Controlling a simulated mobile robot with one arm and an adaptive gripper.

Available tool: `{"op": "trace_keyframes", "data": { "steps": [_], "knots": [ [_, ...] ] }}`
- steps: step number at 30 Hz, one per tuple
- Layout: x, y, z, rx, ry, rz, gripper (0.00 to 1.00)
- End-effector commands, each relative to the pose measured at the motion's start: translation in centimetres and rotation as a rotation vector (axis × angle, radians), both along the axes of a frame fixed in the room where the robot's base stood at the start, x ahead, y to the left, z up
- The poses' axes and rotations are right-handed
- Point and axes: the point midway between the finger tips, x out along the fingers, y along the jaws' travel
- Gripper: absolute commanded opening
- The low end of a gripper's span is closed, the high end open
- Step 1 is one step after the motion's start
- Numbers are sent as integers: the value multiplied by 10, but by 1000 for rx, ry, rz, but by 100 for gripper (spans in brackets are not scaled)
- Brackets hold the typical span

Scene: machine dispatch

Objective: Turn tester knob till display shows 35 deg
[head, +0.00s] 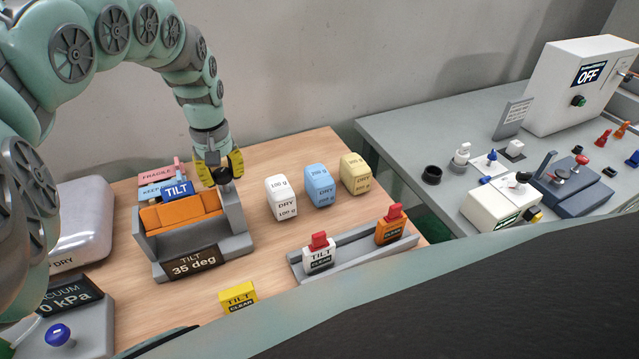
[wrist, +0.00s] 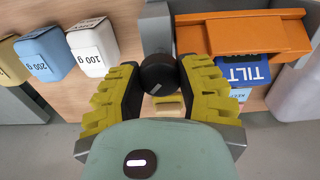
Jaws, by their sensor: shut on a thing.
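The tilt tester (head: 203,262) stands on the wooden table in the head view, a grey frame with an orange cradle (head: 182,214). The cradle is tilted. Its display (head: 194,262) reads "TILT 35 deg". The dark round knob (head: 222,175) is on the tester's right side, and it also shows in the wrist view (wrist: 158,74). My gripper (head: 219,168) is over the tester's right side with its yellow fingers on either side of the knob, shut on it. The wrist view shows both yellow fingers (wrist: 158,90) against the knob. The fingers hide part of the knob.
White (head: 282,197), blue (head: 322,185) and yellow (head: 355,174) weight blocks stand right of the tester. A blue TILT tag (head: 177,190) is behind it. A grey rack (head: 350,252) holds two TILT clear pieces. A vacuum gauge (head: 68,297) is at front left.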

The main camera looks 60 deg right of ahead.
Motion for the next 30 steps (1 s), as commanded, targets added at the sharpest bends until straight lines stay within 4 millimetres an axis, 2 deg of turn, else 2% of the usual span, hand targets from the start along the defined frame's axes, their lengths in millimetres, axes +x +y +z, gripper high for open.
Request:
{"op": "trace_keyframes", "data": {
  "steps": [17,18,27,30],
  "knots": [
    [0,-2,0,-4,-3,29,1],
    [0,-2,0,-4,-3,29,42],
    [-1,-1,0,-1,0,30,73],
    [-1,-1,0,-1,0,30,73]
  ]
}}
